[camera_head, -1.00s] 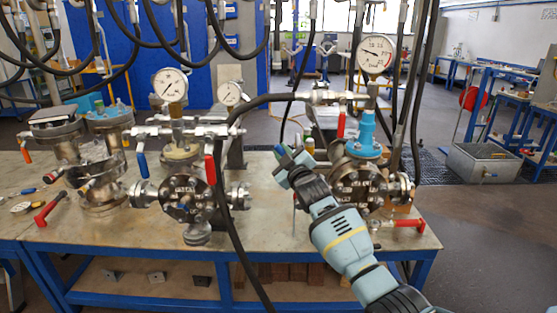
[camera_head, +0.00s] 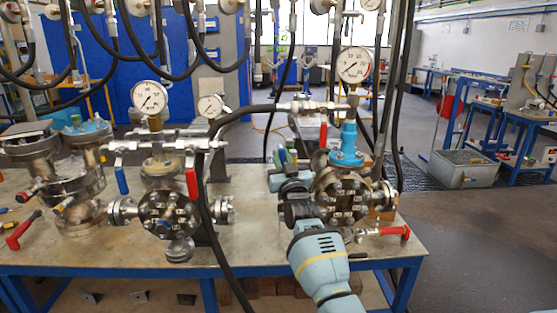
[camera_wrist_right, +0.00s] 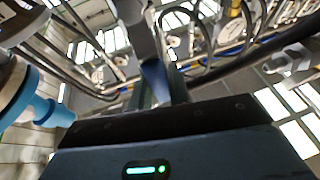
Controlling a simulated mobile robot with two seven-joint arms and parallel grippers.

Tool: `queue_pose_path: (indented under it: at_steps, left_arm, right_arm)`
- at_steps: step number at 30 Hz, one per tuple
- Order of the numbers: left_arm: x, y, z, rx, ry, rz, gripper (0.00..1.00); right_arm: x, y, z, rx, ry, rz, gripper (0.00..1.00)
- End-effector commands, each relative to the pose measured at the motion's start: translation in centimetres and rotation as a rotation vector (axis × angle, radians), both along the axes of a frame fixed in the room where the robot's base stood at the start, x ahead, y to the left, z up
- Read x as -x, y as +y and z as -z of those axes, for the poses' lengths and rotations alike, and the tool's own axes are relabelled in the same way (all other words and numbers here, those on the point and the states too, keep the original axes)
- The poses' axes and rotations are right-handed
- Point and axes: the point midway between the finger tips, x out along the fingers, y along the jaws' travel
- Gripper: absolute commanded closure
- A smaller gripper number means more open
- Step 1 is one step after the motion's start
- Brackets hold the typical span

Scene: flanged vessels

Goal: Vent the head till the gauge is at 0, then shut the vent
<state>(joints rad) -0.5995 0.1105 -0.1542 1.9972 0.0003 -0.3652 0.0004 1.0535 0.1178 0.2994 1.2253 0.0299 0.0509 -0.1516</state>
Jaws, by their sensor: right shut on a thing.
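The right vessel (camera_head: 341,197) is a bolted steel flanged body with a blue neck (camera_head: 346,147). Its round white gauge (camera_head: 354,65) stands above; the needle's exact reading is too small to tell. A red lever (camera_head: 323,135) hangs from its upper pipework. My right gripper (camera_head: 281,158) is raised just left of this vessel, below the pipework. In the right wrist view its fingers (camera_wrist_right: 160,95) are shut on a blue lever (camera_wrist_right: 154,74). In the head view the gripper mostly hides that lever. My left gripper is not in view.
A similar left vessel (camera_head: 168,213) has its own gauge (camera_head: 149,97), a blue lever (camera_head: 121,180) and a red lever (camera_head: 191,183). A black hose (camera_head: 206,215) drops between the vessels. A red-handled valve (camera_head: 393,232) sticks out low right. The front table top (camera_head: 120,250) is mostly clear.

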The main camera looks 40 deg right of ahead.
Motion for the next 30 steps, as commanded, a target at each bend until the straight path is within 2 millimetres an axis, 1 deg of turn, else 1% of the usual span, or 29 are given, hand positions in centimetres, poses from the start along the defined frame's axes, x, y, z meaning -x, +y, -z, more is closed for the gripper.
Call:
queue_pose_path:
  at_steps: [17, 18, 22, 30]
  left_arm:
    - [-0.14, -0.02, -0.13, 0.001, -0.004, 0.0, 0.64]
    - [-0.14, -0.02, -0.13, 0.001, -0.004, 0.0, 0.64]
    - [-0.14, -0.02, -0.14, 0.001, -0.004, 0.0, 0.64]
    - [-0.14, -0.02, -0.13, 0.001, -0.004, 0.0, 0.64]
  right_arm:
    - [0.13, -0.23, -0.02, -0.027, -0.016, 0.0, 1.0]
    - [0.13, -0.23, -0.03, -0.027, -0.016, 0.0, 0.76]
    - [0.12, -0.22, -0.02, -0.025, -0.016, 0.0, 0.6]
    - [0.13, -0.18, 0.01, -0.024, -0.014, 0.001, 0.6]
